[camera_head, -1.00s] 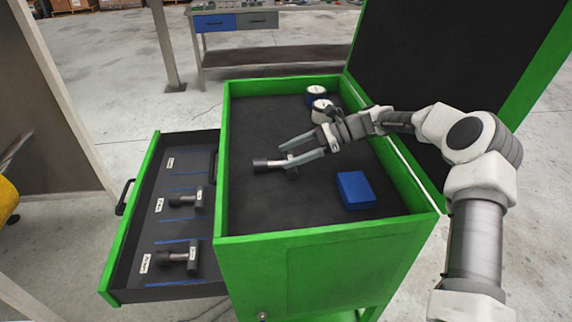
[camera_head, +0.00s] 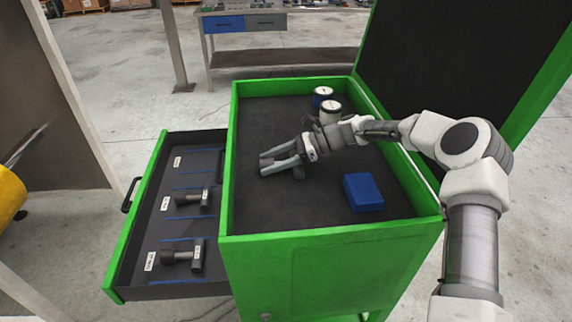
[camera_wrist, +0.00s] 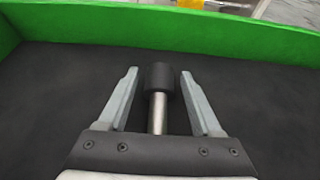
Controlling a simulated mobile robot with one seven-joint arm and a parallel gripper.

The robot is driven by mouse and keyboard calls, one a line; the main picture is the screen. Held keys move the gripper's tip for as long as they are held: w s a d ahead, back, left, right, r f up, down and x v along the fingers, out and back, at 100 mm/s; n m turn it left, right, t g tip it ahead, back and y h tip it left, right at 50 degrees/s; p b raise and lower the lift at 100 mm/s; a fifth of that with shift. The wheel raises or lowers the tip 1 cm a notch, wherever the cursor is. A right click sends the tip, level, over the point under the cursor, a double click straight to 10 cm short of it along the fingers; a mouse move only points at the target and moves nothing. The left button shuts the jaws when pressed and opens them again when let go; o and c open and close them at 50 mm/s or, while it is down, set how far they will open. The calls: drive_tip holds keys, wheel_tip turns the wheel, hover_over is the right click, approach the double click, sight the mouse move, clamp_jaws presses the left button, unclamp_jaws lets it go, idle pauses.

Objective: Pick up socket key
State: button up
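The socket key, a tool with a dark cylindrical head and a silver shaft, lies on the dark floor of the green cabinet's top tray. In the wrist view its head (camera_wrist: 160,77) and shaft (camera_wrist: 157,113) lie between my gripper's two fingers. My gripper (camera_head: 265,165) is low over the tray, and in the wrist view (camera_wrist: 158,88) its fingers are spread, with a gap on each side of the key.
A blue box (camera_head: 362,192) lies at the tray's right. Green walls (camera_head: 330,233) rim the tray. An open drawer (camera_head: 150,215) at left holds two similar dark tools (camera_head: 205,200) (camera_head: 196,255).

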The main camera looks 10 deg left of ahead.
clamp_jaws()
idle(0.3)
